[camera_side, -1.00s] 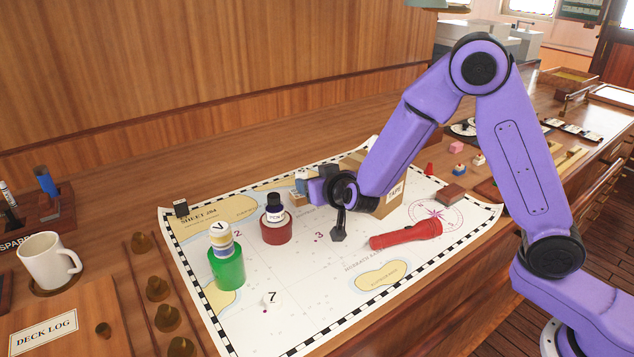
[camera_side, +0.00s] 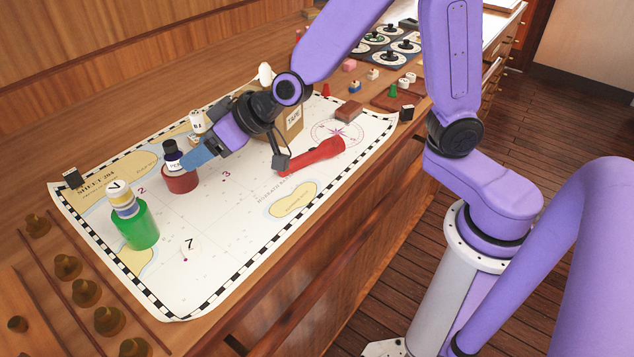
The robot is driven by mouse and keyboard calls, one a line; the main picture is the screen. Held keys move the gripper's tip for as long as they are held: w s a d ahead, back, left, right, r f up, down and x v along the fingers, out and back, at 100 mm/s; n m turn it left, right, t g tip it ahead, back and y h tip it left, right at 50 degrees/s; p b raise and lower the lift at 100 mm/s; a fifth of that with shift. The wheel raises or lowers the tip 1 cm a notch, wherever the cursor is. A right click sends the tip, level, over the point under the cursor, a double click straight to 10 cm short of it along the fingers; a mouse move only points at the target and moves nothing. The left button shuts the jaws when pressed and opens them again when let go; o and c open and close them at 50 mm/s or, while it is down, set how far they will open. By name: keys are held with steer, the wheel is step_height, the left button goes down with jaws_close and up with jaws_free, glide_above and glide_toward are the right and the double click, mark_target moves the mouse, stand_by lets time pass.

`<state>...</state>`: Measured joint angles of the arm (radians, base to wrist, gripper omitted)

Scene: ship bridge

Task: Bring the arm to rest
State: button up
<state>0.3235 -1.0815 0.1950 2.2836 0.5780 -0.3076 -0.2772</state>
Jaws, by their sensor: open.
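My gripper (camera_side: 266,138) is open at the end of my bent arm, low over the chart (camera_side: 225,225). One dark finger (camera_side: 281,161) shows beside the near-left end of a red flashlight (camera_side: 314,156); whether they touch I cannot tell. The other finger is hard to make out. I see nothing held between the jaws. A blue block-like part (camera_side: 197,155) shows at the left of my wrist, close to a dark-capped bottle (camera_side: 173,155) that stands in a red holder (camera_side: 181,182).
A green cylinder (camera_side: 136,227) with a bottle marked V (camera_side: 122,197) stands left. A cardboard box (camera_side: 287,125) is close behind my wrist. A brown block (camera_side: 349,110) lies beyond the flashlight. Brass knobs (camera_side: 85,292) line the left edge. The chart's near middle is clear.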

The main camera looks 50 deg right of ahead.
steer(key=s+d+f+n+g+h, duration=0.1)
steer(key=s+d+n+g, duration=0.3)
steer(key=s, duration=0.8)
steer(key=s+d+f+n+g+h, duration=0.15)
steer(key=s+d+g, duration=0.3)
steer(key=s, duration=0.75)
steer(key=s+d+r+n+h, duration=0.1)
steer(key=s+d+n+h, duration=0.1)
steer(key=s+d, duration=0.3)
steer(key=d, duration=0.3)
steer(key=shift+s+d+h, duration=0.2)
steer(key=shift+d+h, duration=0.15)
steer(key=shift+n, duration=0.25)
